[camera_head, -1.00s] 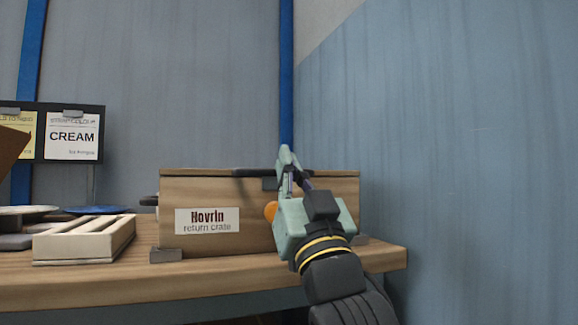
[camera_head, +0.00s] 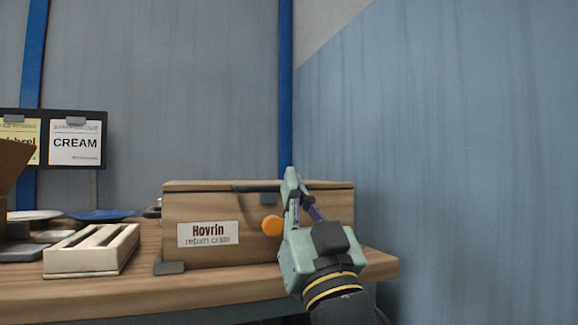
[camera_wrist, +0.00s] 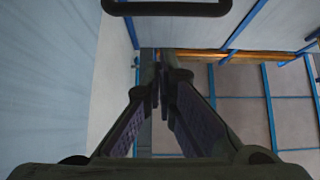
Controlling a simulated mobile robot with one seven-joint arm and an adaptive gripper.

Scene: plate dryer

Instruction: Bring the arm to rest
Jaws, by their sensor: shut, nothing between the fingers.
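My gripper (camera_head: 291,180) is in front of the right part of a wooden crate labelled "Hovrin return crate" (camera_head: 262,251), pointing upward. Its fingers are shut with nothing between them. In the wrist view the two fingers (camera_wrist: 161,85) come together near the middle. My gripper and wrist hide part of the crate's front. I cannot tell whether the gripper touches the crate. An orange round knob (camera_head: 271,225) shows on the crate's front just left of my gripper.
The wooden table (camera_head: 120,296) ends at the right, near the blue wall (camera_head: 460,180). A cream slatted rack (camera_head: 92,250) stands left of the crate. A blue plate (camera_head: 101,216) and a white plate (camera_head: 36,215) lie behind it. A sign board reads "CREAM" (camera_head: 76,143).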

